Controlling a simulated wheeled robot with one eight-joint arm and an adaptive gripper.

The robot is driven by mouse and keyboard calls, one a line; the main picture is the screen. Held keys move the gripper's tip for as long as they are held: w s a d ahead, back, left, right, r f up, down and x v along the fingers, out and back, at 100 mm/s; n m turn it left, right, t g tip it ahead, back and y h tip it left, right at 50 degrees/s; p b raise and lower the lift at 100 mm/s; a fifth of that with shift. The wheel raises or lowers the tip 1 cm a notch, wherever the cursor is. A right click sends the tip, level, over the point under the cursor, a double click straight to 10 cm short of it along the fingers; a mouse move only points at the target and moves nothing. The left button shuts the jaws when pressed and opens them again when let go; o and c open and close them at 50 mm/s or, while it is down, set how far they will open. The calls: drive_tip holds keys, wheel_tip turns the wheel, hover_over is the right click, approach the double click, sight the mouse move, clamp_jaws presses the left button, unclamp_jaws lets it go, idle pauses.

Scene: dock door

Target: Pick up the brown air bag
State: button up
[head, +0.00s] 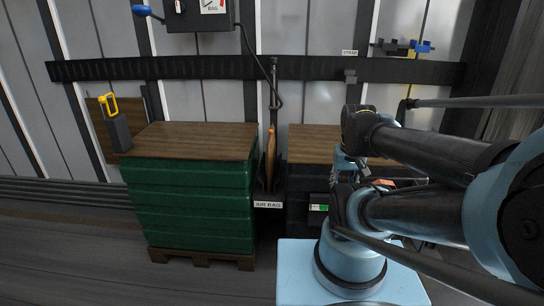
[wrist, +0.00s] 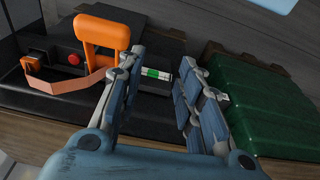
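The brown air bag (head: 270,157) stands upright and narrow in the gap between two loads in the head view. Its lower end sits in a dark holder marked AIR BAG (head: 268,204). I cannot make out the bag in the wrist view. My gripper (wrist: 160,62) is open in the wrist view, its two fingers well apart with nothing held between them. In the head view my arm is to the right of the bag and hides most of the gripper, so the fingers do not show clearly there.
A green crate stack (head: 190,205) with a wooden top stands left of the bag. A dark load (head: 300,180) stands right of it. An orange handle-like part (wrist: 101,42) is beside one finger. A control box (head: 198,14) hangs above, its dark cable dropping near the bag.

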drive_tip(key=shift+w+a, duration=0.15)
drive_tip(key=shift+w, duration=0.15)
drive_tip(key=shift+o, duration=2.2)
drive_tip(key=shift+s+r, duration=0.25)
drive_tip(key=shift+r, duration=0.05)
wheel_tip(320, 180, up, 15)
drive_tip(key=t, duration=0.2)
hover_over(271, 131)
drive_tip(key=s+a, duration=0.1)
drive_tip(key=s, duration=0.4)
drive_tip(key=shift+m, duration=0.3)
drive_tip(key=x, duration=1.1)
drive_tip(key=shift+w+d+f, duration=0.1)
drive_tip(key=shift+w+f, duration=0.1)
drive_tip(key=shift+f, duration=0.15)
drive_tip(key=shift+d+x, duration=0.2)
drive_tip(key=shift+x, duration=1.15)
drive_tip(key=shift+d+x, duration=0.15)
drive_tip(key=shift+x, duration=1.15)
